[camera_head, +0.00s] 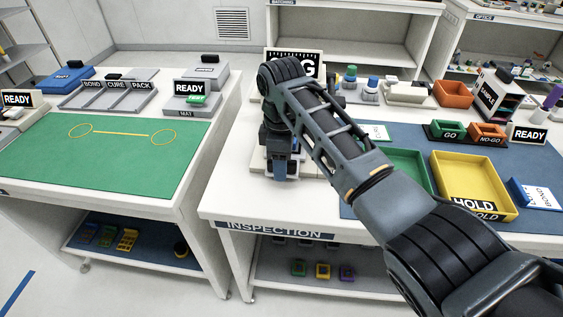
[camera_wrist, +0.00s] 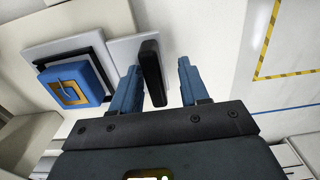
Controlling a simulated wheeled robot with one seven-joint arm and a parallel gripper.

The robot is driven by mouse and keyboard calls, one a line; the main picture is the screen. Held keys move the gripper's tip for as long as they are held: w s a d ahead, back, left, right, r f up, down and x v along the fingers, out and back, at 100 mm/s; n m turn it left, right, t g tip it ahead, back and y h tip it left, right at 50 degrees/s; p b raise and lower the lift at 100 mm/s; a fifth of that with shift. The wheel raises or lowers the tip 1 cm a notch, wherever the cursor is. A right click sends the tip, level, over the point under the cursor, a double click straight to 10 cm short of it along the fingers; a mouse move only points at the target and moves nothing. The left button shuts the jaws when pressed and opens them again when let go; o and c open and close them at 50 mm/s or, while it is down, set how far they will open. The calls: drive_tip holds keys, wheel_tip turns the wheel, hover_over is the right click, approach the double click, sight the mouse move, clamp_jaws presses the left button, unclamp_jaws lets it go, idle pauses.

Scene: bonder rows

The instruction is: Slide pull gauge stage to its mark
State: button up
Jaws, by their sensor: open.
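The pull gauge stage shows in the wrist view as a pale plate (camera_wrist: 124,50) carrying a blue block (camera_wrist: 75,84) with a gold square on top. A black upright handle (camera_wrist: 152,75) stands at the plate's right end. My gripper (camera_wrist: 158,66) is open, with one blue finger on each side of the handle; a gap shows on the right, and I cannot tell whether the left finger touches. In the head view my gripper (camera_head: 281,170) is low over the inspection bench, and my arm hides most of the stage.
The inspection bench (camera_head: 232,205) holds a green tray (camera_head: 408,165), a yellow HOLD tray (camera_head: 474,180) and an orange bin (camera_head: 454,94) right of my arm. A gauge sign (camera_head: 312,62) stands behind my wrist. The bench's front left corner is bare. A green-matted bench (camera_head: 100,160) stands left.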

drive_tip(key=shift+r+b, duration=0.4)
drive_tip(key=shift+r, duration=3.45)
drive_tip(key=shift+s, duration=0.1)
